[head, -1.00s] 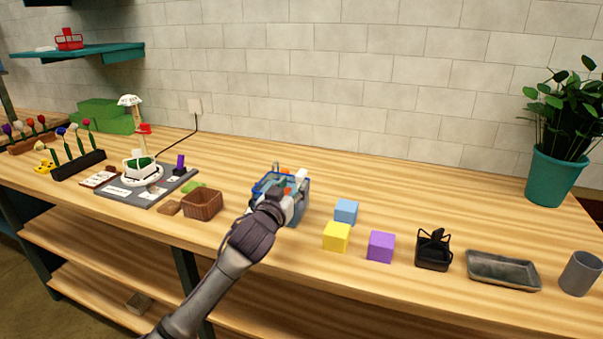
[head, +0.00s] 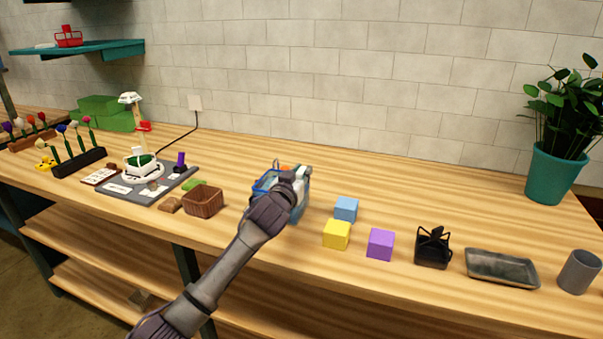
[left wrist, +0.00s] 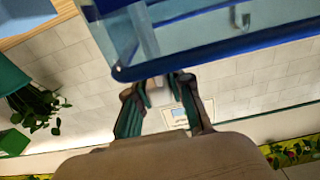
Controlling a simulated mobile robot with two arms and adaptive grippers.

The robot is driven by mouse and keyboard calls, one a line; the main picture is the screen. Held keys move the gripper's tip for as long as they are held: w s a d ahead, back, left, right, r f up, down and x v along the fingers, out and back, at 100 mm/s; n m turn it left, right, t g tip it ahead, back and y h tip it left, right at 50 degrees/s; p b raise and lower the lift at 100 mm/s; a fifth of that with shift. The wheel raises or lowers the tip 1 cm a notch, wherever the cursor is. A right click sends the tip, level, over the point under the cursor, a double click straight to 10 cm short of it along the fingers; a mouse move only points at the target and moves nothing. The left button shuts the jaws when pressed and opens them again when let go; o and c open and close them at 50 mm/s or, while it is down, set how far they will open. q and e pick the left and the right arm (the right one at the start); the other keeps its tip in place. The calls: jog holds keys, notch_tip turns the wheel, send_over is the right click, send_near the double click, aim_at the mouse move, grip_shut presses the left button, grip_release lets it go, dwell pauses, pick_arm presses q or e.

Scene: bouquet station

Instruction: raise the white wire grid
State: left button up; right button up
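I cannot make out a white wire grid for certain. A blue see-through container (head: 261,188) stands on the table near the middle in the head view, with something orange inside. Its blue rim and clear wall (left wrist: 210,53) fill the top of the left wrist view. My left gripper (head: 298,178) is at the container's right side and hides part of it. In the left wrist view the gripper's teal fingers (left wrist: 157,88) are apart below the blue rim. A small whitish piece shows between their tips; contact is unclear. My right gripper is not in view.
A brown basket (head: 203,201) stands left of the container. Right of it are a blue cube (head: 346,209), a yellow cube (head: 336,235), a purple cube (head: 380,244), a black holder (head: 433,250) and a grey tray (head: 502,270). The table behind them is clear.

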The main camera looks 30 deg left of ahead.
pick_arm(q)
grip_shut()
notch_tip(320, 180, up, 8)
jog(key=p, duration=0.6)
jog(key=shift+f, duration=0.1)
jog(key=shift+r+p, duration=0.2)
jog(key=shift+p, duration=0.15)
jog(key=shift+r, duration=0.1)
jog(key=o, duration=0.6)
grip_release()
jog(key=shift+o, duration=0.5)
jog(key=shift+f, duration=0.2)
